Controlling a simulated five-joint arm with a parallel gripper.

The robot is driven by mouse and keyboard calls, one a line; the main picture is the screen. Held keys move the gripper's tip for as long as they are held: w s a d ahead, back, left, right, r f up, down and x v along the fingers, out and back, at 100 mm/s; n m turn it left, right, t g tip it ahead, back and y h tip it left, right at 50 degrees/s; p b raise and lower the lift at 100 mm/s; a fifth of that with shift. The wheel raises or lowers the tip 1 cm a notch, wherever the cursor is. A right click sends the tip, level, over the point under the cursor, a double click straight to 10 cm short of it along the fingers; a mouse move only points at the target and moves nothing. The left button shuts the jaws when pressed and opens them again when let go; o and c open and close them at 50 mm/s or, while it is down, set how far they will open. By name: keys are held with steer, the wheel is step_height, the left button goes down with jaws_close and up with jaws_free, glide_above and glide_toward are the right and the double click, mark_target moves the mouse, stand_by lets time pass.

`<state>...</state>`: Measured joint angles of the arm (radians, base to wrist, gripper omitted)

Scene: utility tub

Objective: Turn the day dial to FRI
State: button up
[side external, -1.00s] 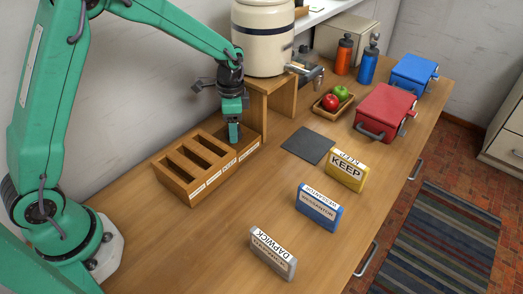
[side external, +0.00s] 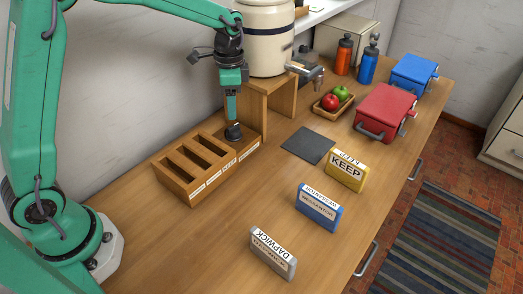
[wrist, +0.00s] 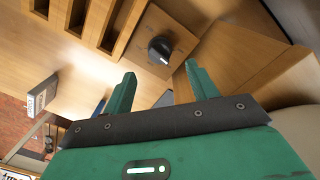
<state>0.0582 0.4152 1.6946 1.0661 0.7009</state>
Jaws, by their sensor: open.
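The day dial (side external: 233,131) is a dark round knob on the right end of the slotted wooden holder. In the wrist view the dial (wrist: 159,50) shows a white pointer line on it, on a square wooden face. The day lettering cannot be read. My gripper (side external: 231,117) is just above the dial in the side view. In the wrist view my gripper (wrist: 160,85) has its two green fingers apart with nothing between them, and the dial lies beyond the tips.
The wooden holder (side external: 168,179) has several empty slots. A wooden stand (side external: 258,107) bearing a cream crock (side external: 263,45) is close behind the dial. Labelled blocks, yellow (side external: 346,172), blue (side external: 317,210) and grey (side external: 272,254), stand in front. A dark mat (side external: 307,145) lies to the right.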

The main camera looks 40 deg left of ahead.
step_height(320, 180, up, 4)
steer(key=n, duration=2.5)
glide_above(233, 126)
step_height(233, 126, down, 4)
steer(key=shift+f, duration=0.1)
steer(key=shift+f, duration=3.85)
steer(key=shift+c, duration=0.5)
